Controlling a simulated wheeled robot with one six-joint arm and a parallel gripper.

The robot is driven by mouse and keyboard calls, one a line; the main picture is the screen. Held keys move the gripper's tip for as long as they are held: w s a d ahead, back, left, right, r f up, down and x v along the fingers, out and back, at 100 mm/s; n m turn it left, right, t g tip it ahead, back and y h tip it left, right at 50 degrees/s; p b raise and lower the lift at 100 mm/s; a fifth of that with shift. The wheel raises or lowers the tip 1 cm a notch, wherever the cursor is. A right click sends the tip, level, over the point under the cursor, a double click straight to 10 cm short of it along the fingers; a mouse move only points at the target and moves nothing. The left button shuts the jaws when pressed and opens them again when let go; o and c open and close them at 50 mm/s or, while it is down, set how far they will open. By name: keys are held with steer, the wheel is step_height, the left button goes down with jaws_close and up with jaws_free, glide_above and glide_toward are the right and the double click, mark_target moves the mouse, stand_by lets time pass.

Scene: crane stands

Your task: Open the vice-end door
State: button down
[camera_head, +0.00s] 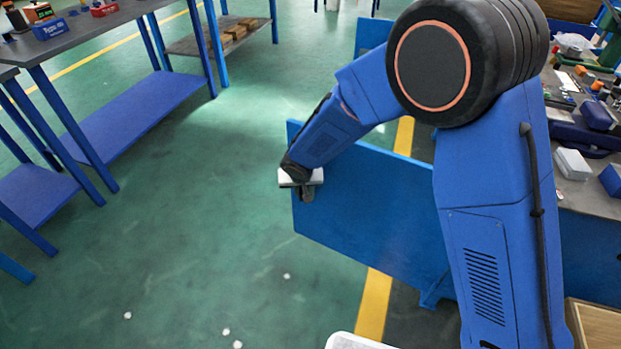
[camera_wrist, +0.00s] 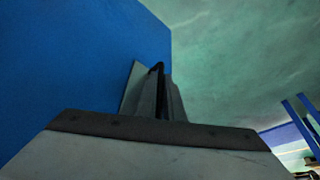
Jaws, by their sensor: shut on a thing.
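The door is a flat blue panel (camera_head: 375,215) that stands out from the bench over the floor, swung open, with its free edge to the left. It fills the left of the wrist view (camera_wrist: 70,60). My gripper (camera_head: 304,191) is at the door's free edge. In the wrist view its fingers (camera_wrist: 153,98) are shut on a thin dark bar, which looks like the door handle (camera_wrist: 160,72). Most of the handle is hidden by the fingers. My arm covers part of the door's top edge in the head view.
A cluttered workbench (camera_head: 590,180) runs along the right. Another blue panel (camera_head: 372,34) stands farther back. Blue-legged tables (camera_head: 120,120) stand at the left. Open green floor (camera_head: 200,220) lies between, with small white bits on it. A white container (camera_head: 350,342) is at the bottom edge.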

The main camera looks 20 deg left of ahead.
steer(key=shift+s, duration=0.95)
steer(key=c, duration=2.2)
jaws_free()
steer(key=shift+r, duration=0.1)
steer(key=v, duration=1.7)
steer(key=shift+d, duration=0.15)
steer(key=shift+s, duration=0.1)
